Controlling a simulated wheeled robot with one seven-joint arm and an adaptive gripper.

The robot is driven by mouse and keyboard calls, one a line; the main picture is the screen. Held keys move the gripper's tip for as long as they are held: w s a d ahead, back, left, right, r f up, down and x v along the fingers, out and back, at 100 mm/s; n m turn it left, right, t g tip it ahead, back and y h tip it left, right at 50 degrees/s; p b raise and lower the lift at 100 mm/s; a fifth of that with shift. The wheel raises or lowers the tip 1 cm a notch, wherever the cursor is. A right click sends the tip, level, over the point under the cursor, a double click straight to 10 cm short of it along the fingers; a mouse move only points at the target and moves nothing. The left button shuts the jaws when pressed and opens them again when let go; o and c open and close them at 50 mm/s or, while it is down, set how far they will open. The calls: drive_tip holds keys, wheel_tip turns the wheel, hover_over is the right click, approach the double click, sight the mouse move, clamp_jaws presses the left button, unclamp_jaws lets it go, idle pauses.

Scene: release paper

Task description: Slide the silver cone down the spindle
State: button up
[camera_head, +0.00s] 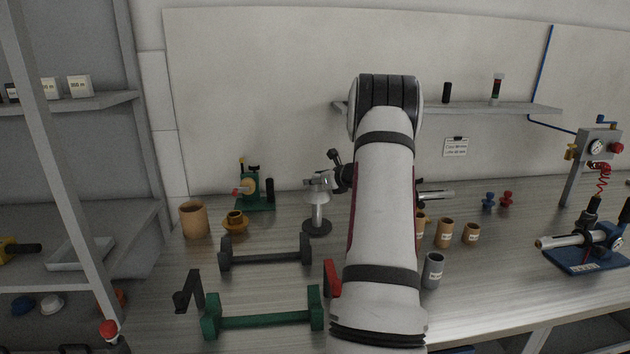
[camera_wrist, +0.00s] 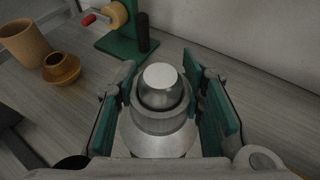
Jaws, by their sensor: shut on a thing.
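The silver cone (camera_head: 317,198) sits around an upright spindle (camera_head: 317,216) that rises from a dark round base, left of my arm in the head view. In the wrist view the cone's collar and wide pale flange (camera_wrist: 158,142) lie below the spindle's rounded metal top (camera_wrist: 160,77), which pokes up through the collar. My gripper (camera_head: 322,182) is at the upper part of the cone. Its green-padded fingers (camera_wrist: 162,100) stand on both sides of the collar, shut on it. The flange hides the lower spindle in the wrist view.
A green winder (camera_head: 257,191) stands behind left, near a tan cylinder (camera_head: 194,220) and an ochre spool (camera_head: 236,222). A black roller stand (camera_head: 266,258) and a green one (camera_head: 262,320) are in front. Labelled cups (camera_head: 445,234) stand right of my arm.

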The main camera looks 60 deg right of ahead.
sight(320, 208)
drive_tip(key=shift+f+b, duration=4.15)
drive_tip(key=shift+f, duration=1.05)
drive_tip(key=o, duration=1.3)
drive_tip(key=shift+o, duration=0.2)
drive_tip(key=v, duration=1.2)
